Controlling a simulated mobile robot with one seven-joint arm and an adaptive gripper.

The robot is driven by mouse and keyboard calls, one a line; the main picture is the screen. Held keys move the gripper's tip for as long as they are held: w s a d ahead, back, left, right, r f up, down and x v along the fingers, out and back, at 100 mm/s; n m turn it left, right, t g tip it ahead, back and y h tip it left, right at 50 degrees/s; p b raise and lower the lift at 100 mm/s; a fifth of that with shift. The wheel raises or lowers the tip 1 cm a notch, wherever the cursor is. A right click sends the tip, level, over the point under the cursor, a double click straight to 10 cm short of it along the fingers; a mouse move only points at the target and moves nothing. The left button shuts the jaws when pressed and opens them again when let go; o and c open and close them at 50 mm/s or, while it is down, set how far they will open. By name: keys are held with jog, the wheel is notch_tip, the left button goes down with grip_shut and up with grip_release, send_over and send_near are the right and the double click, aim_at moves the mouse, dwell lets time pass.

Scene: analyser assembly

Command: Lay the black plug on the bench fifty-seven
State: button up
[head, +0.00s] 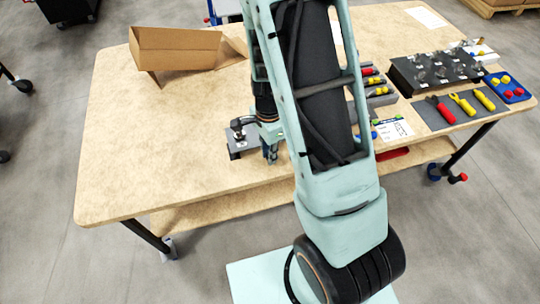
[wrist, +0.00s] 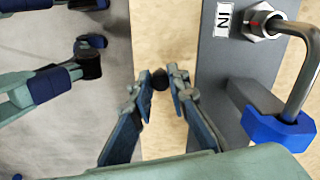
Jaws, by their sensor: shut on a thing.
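The black plug (wrist: 160,79) shows as a small dark round thing between the fingertips of my gripper (wrist: 161,88) in the wrist view. The fingers are closed on it from both sides. In the head view my gripper (head: 270,152) is low over the front edge of the wooden bench (head: 130,165), just right of a grey block. The plug is hidden there behind my gripper and arm. The bench top (wrist: 165,35) also shows beyond the fingertips in the wrist view. I cannot tell whether the plug touches it. I see no number on the bench.
The grey block (wrist: 240,60), marked IN, has a metal fitting, a bent tube and a blue piece (wrist: 278,128) close right of my fingers. A cardboard box (head: 175,50) stands at back left. Tools (head: 455,108) and a black rack (head: 435,72) fill the right. Front left is clear.

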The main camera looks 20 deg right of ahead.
jog(key=shift+d+f+b, duration=0.1)
jog(key=shift+f+b, duration=0.3)
jog(key=shift+f, duration=0.65)
jog(key=shift+s+f, duration=0.1)
jog(key=shift+f, duration=0.05)
jog(key=o, duration=0.6)
jog(key=shift+c, duration=0.2)
notch_tip(320, 180, up, 12)
jog(key=p, duration=0.1)
jog(key=shift+r+p, duration=0.2)
jog(key=shift+p, duration=0.15)
